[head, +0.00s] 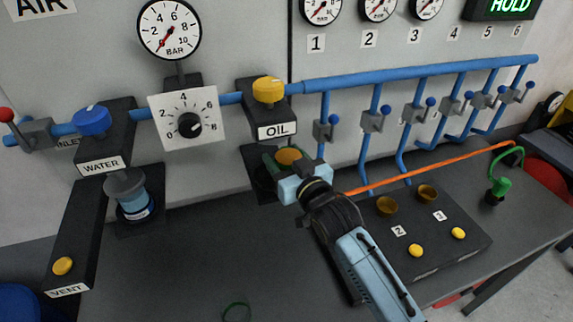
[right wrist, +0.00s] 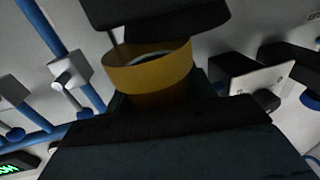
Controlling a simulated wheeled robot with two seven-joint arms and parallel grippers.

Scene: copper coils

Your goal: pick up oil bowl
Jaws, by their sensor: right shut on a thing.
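The oil bowl (head: 289,155) is an amber-yellow cup under the black OIL unit (head: 268,104) with its yellow knob. In the right wrist view the bowl (right wrist: 150,72) shows large, its rim close below a black part of the unit. My right gripper (head: 284,165) is shut on the bowl, reaching in from the lower right; its fingers partly hide the bowl. I cannot tell whether the bowl still touches its holder. My left gripper is not in view.
A blue-grey bowl (head: 135,206) sits under the WATER unit (head: 102,163) at left. A black block (head: 450,252) with two small brown cups and yellow buttons is right of my arm. An orange tube (head: 430,168) crosses behind it. Blue pipes and valves line the wall.

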